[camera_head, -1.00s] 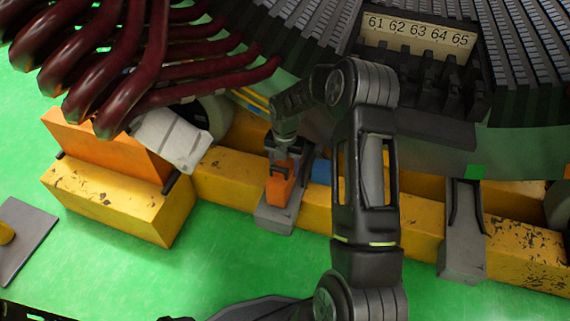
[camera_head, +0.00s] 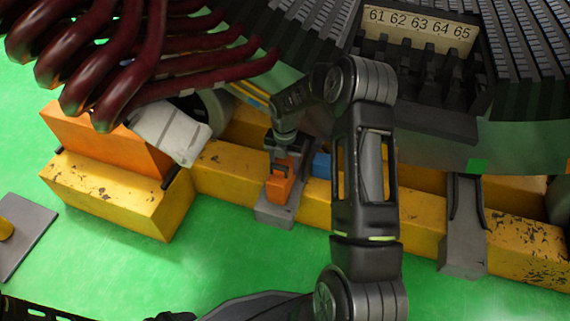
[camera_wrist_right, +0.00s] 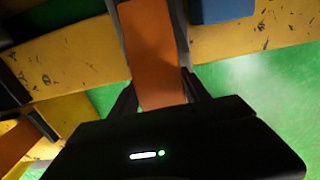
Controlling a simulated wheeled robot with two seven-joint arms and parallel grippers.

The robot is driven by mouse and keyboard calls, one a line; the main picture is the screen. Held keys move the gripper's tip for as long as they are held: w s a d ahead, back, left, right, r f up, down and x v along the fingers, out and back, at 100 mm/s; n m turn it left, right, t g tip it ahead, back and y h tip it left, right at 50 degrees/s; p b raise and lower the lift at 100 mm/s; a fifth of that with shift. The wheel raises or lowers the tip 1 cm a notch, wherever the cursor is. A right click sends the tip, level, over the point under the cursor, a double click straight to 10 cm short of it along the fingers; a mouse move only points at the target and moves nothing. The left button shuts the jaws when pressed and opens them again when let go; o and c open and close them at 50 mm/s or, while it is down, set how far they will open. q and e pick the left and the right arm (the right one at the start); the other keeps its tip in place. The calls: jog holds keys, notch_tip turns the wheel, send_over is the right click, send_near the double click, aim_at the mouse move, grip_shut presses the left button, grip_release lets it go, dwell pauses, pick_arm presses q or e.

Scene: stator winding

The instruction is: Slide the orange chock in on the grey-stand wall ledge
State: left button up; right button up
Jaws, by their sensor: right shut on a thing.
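The orange chock (camera_head: 280,188) is at the grey stand (camera_head: 272,214) in front of the yellow beam, in the middle of the head view. My right gripper (camera_head: 284,160) reaches down from above and is shut on the chock. In the right wrist view the chock (camera_wrist_right: 155,60) stands out from between my fingers (camera_wrist_right: 158,98). Grey stand sides show close on both sides of it. I cannot tell whether the chock rests on the wall ledge, as the gripper and arm cover part of it. My left gripper is not in view.
A yellow beam (camera_head: 416,216) runs behind the stand, with a blue block (camera_head: 321,166) just right of the chock. A second grey stand (camera_head: 463,240) is to the right. Dark red coils (camera_head: 150,60) and the slotted stator (camera_head: 420,60) hang above. Green floor is clear in front.

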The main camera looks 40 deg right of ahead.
jog(key=shift+f, duration=0.15)
jog(key=shift+w+d, duration=0.1)
jog(key=shift+w+d+b, duration=0.3)
jog(key=shift+w+d, duration=0.4)
jog(key=shift+d, duration=0.35)
jog(key=shift+w+d+b, duration=0.3)
jog(key=shift+w+d, duration=0.4)
jog(key=shift+d, duration=0.3)
jog(key=o, duration=1.6)
jog(key=shift+d, duration=0.1)
jog(key=shift+r, duration=0.3)
notch_tip(320, 180, up, 7)
jog(key=p, duration=0.3)
jog(key=shift+r, duration=0.2)
